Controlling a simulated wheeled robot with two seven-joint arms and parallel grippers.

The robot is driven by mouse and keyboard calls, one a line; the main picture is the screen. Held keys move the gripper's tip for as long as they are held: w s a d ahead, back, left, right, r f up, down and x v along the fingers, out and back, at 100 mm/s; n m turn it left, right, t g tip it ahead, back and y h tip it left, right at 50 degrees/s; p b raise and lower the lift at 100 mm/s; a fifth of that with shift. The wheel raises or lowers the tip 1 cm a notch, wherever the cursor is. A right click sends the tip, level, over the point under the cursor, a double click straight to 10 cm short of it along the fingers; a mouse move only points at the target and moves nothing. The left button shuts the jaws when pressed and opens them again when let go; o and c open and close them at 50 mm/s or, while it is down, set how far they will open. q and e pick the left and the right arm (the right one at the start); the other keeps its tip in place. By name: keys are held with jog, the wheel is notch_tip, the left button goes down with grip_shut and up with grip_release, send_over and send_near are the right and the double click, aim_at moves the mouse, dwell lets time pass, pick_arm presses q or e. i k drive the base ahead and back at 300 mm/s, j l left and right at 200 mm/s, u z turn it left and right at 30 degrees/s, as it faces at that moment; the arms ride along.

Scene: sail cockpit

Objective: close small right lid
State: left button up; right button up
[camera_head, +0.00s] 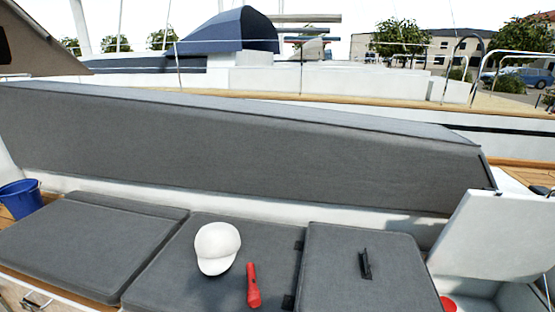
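The small right lid is a white panel (495,238) standing raised at the right side, tilted up from an open white locker (515,296). Its broad face points toward me, and its right end is cut off by the picture edge. The locker's inside shows only partly, with a red object (447,304) low at its left side. Neither of my grippers can be made out in the head view.
Grey cushioned seat lids (340,285) lie flat left of the open locker, one with a black handle (365,264). A white cap (217,248) and a red flashlight (253,286) rest on the middle one. A blue bucket (20,199) stands far left. A grey backrest (250,150) runs behind.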

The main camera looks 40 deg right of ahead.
aim_at(498, 236)
jog(key=z, duration=2.9)
jog(key=i+l, duration=0.25)
jog(key=l, duration=0.15)
jog(key=i+l, duration=0.25)
jog(key=l+u, duration=0.05)
jog(key=l, duration=0.05)
